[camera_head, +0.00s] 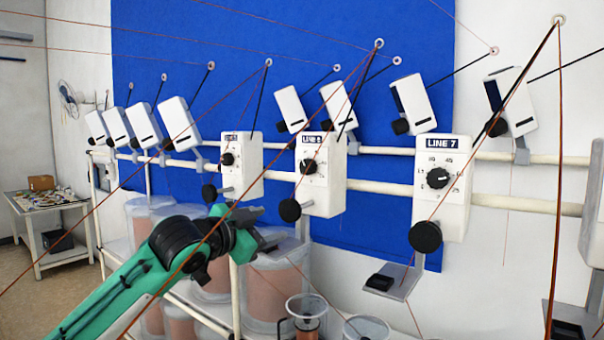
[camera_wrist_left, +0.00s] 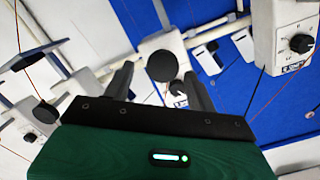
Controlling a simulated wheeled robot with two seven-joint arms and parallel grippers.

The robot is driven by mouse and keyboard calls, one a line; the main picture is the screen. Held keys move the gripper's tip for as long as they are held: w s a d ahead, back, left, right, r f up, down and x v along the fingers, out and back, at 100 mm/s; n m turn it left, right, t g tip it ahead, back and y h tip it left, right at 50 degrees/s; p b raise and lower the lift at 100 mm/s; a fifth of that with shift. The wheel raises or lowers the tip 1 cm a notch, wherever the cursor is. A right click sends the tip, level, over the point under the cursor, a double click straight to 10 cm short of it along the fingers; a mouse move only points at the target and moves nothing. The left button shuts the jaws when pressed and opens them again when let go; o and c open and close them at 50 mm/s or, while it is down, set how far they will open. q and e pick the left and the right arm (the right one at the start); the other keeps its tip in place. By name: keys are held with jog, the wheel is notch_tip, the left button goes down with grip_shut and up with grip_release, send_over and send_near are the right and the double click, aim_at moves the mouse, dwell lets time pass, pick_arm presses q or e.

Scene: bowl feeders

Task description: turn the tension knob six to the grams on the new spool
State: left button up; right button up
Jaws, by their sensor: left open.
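The LINE 6 box (camera_head: 322,175) is white, with a small black dial knob (camera_head: 308,167) on its face. A larger black round wheel (camera_head: 289,210) sits below the dial. My left gripper (camera_head: 272,242) is just below and left of that wheel. In the left wrist view my left gripper (camera_wrist_left: 160,80) is open. The round black wheel (camera_wrist_left: 162,66) appears between its two fingers, and a smaller dial (camera_wrist_left: 177,88) shows behind it. I cannot tell whether the fingers touch anything. The dial's setting is too small to read. No spool label with grams is readable. My right gripper is out of view.
Similar boxes stand either side, including LINE 7 (camera_head: 442,190) and another at left (camera_head: 242,165). Thin copper wires cross the space around my arm. Translucent tubs (camera_head: 285,285) with copper-coloured contents stand below. A cluttered side table (camera_head: 50,225) is far left.

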pick_arm(q)
notch_tip(320, 180, up, 6)
jog(key=a+r+m, duration=0.1)
jog(key=h, duration=0.1)
send_near(305, 167)
jog(key=shift+t, duration=0.4)
jog(key=p+x, duration=0.6)
jog(key=x, duration=0.1)
jog(key=shift+d+f, duration=0.15)
jog(key=shift+d, duration=0.05)
jog(key=shift+w+d+f, duration=0.1)
jog(key=shift+w+d, duration=0.25)
jog(key=shift+w, duration=0.1)
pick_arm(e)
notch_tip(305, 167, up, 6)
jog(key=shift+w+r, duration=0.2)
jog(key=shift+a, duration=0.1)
pick_arm(q)
jog(key=c, duration=1)
